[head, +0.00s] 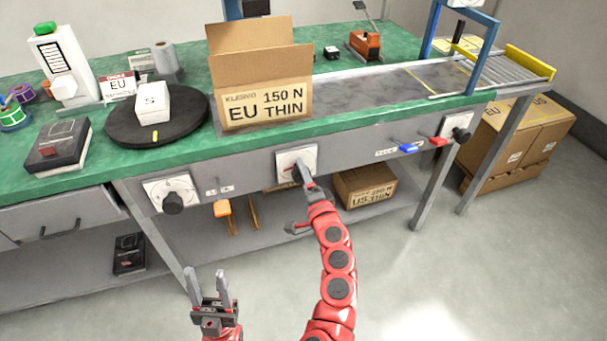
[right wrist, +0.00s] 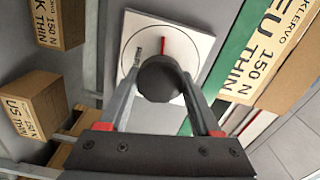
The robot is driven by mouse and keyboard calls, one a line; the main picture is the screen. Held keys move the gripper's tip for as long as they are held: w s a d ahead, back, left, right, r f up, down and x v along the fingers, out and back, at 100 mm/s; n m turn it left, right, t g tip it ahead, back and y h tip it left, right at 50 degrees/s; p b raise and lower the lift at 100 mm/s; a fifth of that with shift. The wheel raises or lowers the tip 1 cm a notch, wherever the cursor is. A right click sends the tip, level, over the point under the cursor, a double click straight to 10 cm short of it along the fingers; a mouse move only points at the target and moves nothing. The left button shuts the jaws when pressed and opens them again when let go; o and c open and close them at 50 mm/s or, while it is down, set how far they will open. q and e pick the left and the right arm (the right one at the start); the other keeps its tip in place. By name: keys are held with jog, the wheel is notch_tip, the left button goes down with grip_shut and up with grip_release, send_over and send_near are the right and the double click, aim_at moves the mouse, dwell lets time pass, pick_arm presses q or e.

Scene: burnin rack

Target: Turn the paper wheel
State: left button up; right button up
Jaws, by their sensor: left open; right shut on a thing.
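A white square dial plate (head: 286,160) sits in the middle of the bench's grey front panel. In the right wrist view the plate (right wrist: 197,45) carries a black round knob (right wrist: 160,80), a red mark and small print that I cannot read. My right gripper (head: 304,172) is shut on this knob, with one finger on each side; its fingers also show in the right wrist view (right wrist: 160,92). The head view hides most of the knob behind the gripper. My left gripper (head: 207,283) is open and empty, low in front of the bench.
Other black knobs sit on the panel at left (head: 173,203) and right (head: 461,135). An open carton (head: 262,100) marked EU THIN stands on the green bench above. A black turntable (head: 190,128) holds a white box (head: 152,103). A US THIN carton (head: 365,186) is on the lower shelf.

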jog(key=o, duration=1.3)
jog(key=shift+o, duration=0.2)
jog(key=p+v, duration=0.1)
jog(key=v, duration=1.6)
jog(key=shift+s, duration=0.2)
